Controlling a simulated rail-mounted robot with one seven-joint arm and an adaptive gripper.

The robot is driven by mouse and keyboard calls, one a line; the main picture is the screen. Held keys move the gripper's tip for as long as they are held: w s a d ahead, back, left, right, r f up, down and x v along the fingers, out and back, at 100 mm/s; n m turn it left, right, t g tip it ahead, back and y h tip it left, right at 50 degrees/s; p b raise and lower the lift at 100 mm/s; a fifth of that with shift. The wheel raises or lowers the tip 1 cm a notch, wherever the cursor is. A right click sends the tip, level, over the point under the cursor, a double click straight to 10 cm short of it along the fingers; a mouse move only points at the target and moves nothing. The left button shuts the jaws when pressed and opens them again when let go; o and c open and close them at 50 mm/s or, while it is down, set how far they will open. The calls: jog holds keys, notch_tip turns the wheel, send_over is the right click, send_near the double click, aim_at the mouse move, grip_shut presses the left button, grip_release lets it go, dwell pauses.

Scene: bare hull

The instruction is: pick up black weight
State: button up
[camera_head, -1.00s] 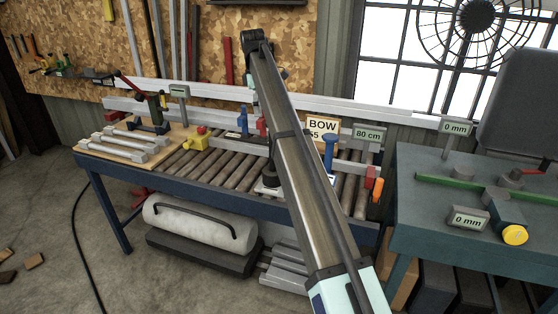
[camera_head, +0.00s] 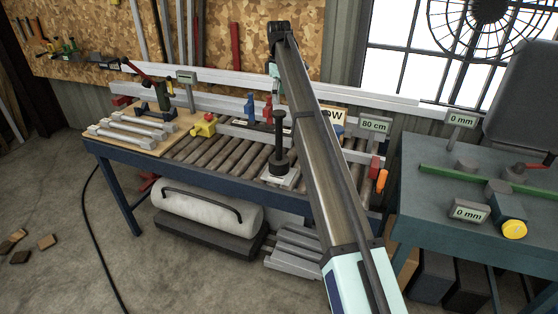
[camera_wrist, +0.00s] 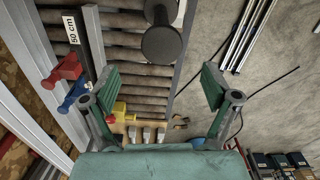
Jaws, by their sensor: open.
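The black weight (camera_head: 279,158) stands upright on a pale plate (camera_head: 283,180) on the roller bench, just left of my arm in the head view. It has a thick round base and a tall thin stem with a knob. In the wrist view the black weight (camera_wrist: 161,42) is seen from above at the top, beyond my fingertips. My gripper (camera_wrist: 157,87) is open and empty, its two green fingers spread wide apart and not touching the weight.
A blue clamp (camera_head: 250,107) and a yellow block (camera_head: 203,126) sit along the bench. A wooden board (camera_head: 145,138) with metal bars lies at its left end. A grey-blue machine table (camera_head: 440,160) adjoins on the right.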

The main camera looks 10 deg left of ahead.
aim_at(279, 112)
jog(key=shift+s+f+p, duration=0.15)
jog(key=shift+f+p, duration=1.25)
jog(key=shift+f, duration=2.25)
grip_shut()
